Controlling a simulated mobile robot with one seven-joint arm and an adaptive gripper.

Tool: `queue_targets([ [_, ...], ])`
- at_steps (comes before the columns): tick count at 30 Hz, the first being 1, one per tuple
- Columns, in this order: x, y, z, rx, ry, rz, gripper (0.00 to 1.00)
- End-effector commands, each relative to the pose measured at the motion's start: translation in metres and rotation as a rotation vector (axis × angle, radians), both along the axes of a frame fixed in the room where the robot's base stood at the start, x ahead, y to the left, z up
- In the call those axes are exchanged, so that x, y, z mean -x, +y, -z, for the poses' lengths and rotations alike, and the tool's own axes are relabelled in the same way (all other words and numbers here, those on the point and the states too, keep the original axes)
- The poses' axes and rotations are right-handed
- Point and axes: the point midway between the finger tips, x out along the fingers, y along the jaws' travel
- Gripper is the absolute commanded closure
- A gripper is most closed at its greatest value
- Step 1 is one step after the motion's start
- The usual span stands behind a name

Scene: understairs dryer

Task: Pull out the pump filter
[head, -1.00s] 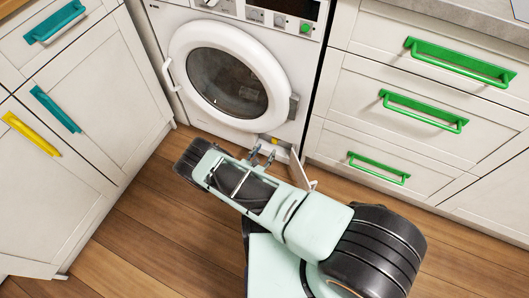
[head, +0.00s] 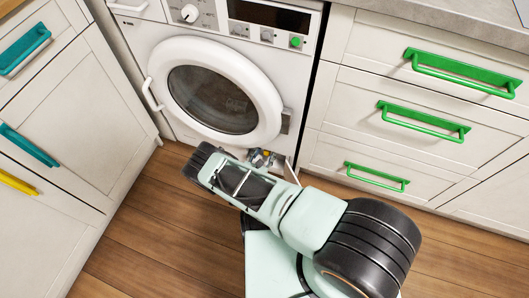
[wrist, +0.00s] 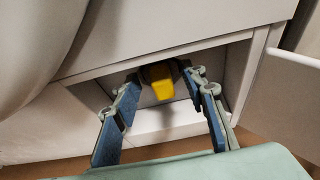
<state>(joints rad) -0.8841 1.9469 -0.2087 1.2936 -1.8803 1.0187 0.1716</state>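The pump filter is a yellow knob (wrist: 159,82) with a dark surround, inside a low recess at the bottom of the white dryer. Its yellow also shows as a small spot in the head view (head: 267,153). My gripper (wrist: 165,100) is open in the wrist view. Its two blue-padded fingers reach into the recess opening, one on each side of the knob, with gaps to it. In the head view my gripper (head: 262,160) is at the dryer's lower front, partly hidden by my arm.
The recess flap (wrist: 285,85) stands open at the right, close to my gripper. The dryer's round door (head: 212,100) is shut above. White drawers with green handles (head: 376,177) stand at the right, cabinets at the left. Wooden floor (head: 150,230) is clear at the left.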

Motion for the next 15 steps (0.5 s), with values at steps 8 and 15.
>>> queue_targets([
  [8, 0.0001, 0.0000, -0.0001, 0.000, 0.000, 0.000, 0.81],
  [15, 0.0000, 0.0001, -0.0001, 0.000, 0.000, 0.001, 1.00],
])
